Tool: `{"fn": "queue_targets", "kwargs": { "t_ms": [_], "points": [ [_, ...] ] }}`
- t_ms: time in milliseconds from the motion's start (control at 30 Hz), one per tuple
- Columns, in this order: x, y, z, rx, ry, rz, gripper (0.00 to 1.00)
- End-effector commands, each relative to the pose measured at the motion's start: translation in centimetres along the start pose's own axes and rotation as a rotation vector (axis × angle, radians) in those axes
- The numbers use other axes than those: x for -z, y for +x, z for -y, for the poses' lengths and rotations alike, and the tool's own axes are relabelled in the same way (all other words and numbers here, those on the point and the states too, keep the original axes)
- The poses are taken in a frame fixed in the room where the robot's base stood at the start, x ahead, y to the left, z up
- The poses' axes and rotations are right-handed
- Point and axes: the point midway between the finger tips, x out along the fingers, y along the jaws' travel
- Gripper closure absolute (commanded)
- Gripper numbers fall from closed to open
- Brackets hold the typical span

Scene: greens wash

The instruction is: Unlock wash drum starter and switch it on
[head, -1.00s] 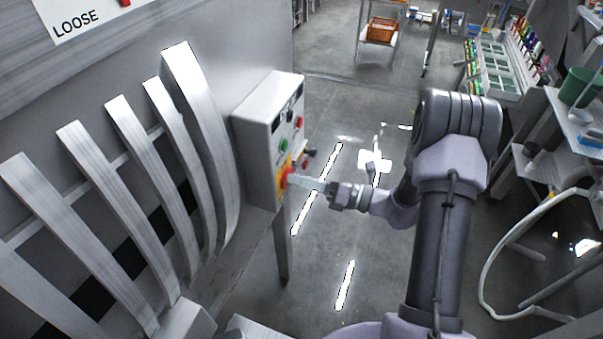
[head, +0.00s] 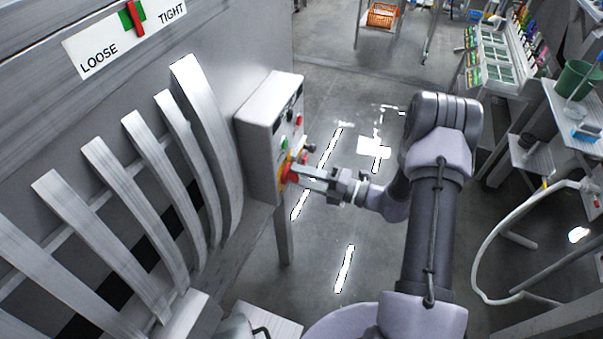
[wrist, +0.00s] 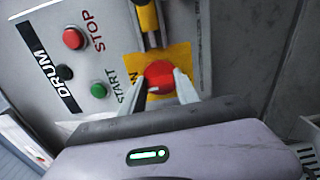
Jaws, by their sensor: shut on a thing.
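The drum starter box (head: 262,130) is a grey box on the wall in the head view. In the wrist view its panel (wrist: 115,62) reads DRUM, STOP and START. A red stop button (wrist: 73,38) and a green start button (wrist: 98,90) sit there. A red rotary knob (wrist: 158,74) sits on a yellow plate (wrist: 179,56), with lettering partly hidden by my finger. My gripper (wrist: 161,84) is shut on the red knob, one finger on each side. A yellow and dark piece (wrist: 147,17) is beside the plate; I cannot tell whether it is a lock.
Curved metal slats (head: 205,125) stand left of the box. A LOOSE/TIGHT sign (head: 125,38) with a red pointer over green is at upper left. A bench with a green bucket (head: 577,79) and a pale hose (head: 482,235) lie right. Floor beyond the box is mostly clear.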

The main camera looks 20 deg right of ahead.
Motion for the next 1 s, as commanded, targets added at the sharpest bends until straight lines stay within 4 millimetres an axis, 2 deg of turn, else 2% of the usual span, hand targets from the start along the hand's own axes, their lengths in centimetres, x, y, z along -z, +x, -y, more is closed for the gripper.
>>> {"fn": "queue_targets", "kwargs": {
  "t_ms": [633,667,767,1000],
  "points": [
    [0.03,-0.01,0.06,0.0,0.047,0.0,1.0],
    [0.03,-0.01,0.06,0.0,0.047,0.0,0.61],
    [0.02,-0.01,0.05,0.0,0.047,0.0,0.41],
    [0.01,0.0,0.04,0.0,0.046,0.0,0.41]
  ]
}}
